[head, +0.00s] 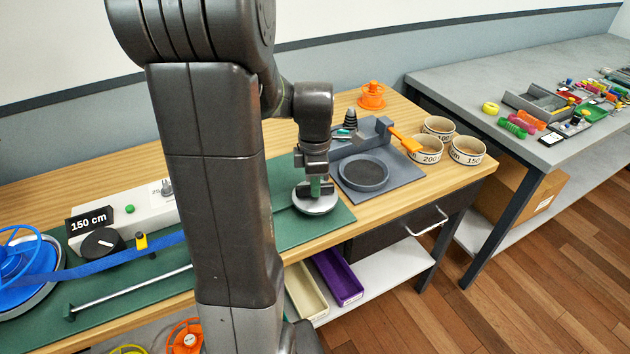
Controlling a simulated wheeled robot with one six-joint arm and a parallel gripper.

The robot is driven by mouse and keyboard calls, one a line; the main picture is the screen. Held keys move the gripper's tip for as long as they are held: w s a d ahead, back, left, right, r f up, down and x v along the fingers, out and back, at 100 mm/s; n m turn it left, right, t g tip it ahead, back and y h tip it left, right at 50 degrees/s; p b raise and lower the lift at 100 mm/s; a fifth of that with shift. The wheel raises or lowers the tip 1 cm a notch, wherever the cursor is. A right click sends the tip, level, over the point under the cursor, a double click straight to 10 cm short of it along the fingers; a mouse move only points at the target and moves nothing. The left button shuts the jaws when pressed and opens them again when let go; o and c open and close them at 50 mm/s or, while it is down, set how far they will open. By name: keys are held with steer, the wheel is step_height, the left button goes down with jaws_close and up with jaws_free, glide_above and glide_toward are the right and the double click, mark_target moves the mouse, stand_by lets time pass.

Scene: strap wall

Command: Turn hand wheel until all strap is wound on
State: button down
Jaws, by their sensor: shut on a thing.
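My gripper (314,178) points down over the silver hand wheel (318,206), right of my arm. It is shut on the wheel's upright green handle (327,188); its fingers hide part of the handle. The blue strap (105,267) runs from the blue reel (22,262) at the far left along the green mat and passes behind my arm. The strap's far end and whatever it winds onto are hidden by my arm. Some blue strap shows at the reel.
A metal rod (130,291) lies in front of the strap. A grey stand with a round dish (364,174) and labelled bowls (431,150) stand right of the wheel.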

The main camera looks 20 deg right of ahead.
steer(key=m, duration=0.5)
steer(key=shift+m+p, duration=0.4)
steer(key=m, duration=0.5)
steer(key=shift+m+p, duration=0.3)
steer(key=m, duration=0.5)
steer(key=shift+m, duration=0.4)
steer(key=m, duration=0.5)
steer(key=shift+p, duration=0.35)
steer(key=m, duration=0.5)
steer(key=shift+m, duration=0.4)
steer(key=m, duration=1)
steer(key=shift+m, duration=0.4)
steer(key=m, duration=0.5)
steer(key=shift+m, duration=0.3)
